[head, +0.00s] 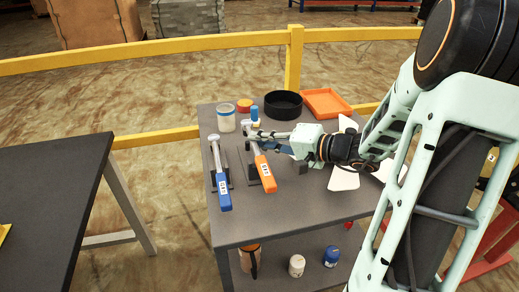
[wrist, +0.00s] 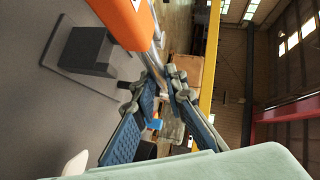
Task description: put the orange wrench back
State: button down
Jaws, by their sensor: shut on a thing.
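The orange wrench (head: 264,174) has an orange handle with a white label and a metal shaft and head. It is at a dark stand (head: 244,162) on the grey cart top, right of the blue wrench (head: 222,186). My gripper (head: 257,136) comes in from the right and is shut on the metal shaft, near the head end. In the wrist view the fingers (wrist: 165,78) close around the shaft below the orange handle (wrist: 126,18). The dark stand's block (wrist: 90,50) shows beside the handle. I cannot tell whether the wrench touches the stand.
A clear jar (head: 226,120), a black round dish (head: 283,104) and an orange tray (head: 326,102) stand along the back of the cart (head: 290,225). Bottles sit on its lower shelf. A dark table (head: 45,190) is at the left. A yellow rail (head: 180,45) runs behind.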

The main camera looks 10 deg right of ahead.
jog(key=f, duration=0.1)
jog(key=f+b, duration=0.1)
jog(key=f, duration=0.1)
jog(key=shift+w+f, duration=0.25)
jog(key=shift+w, duration=0.15)
jog(key=shift+s, duration=0.1)
jog(key=c, duration=2)
grip_release()
jog(key=shift+o, duration=0.2)
jog(key=shift+p, duration=0.35)
jog(key=v, duration=1)
jog(key=shift+s+d+f, duration=0.2)
jog(key=shift+d, duration=0.25)
jog(key=shift+p, duration=0.3)
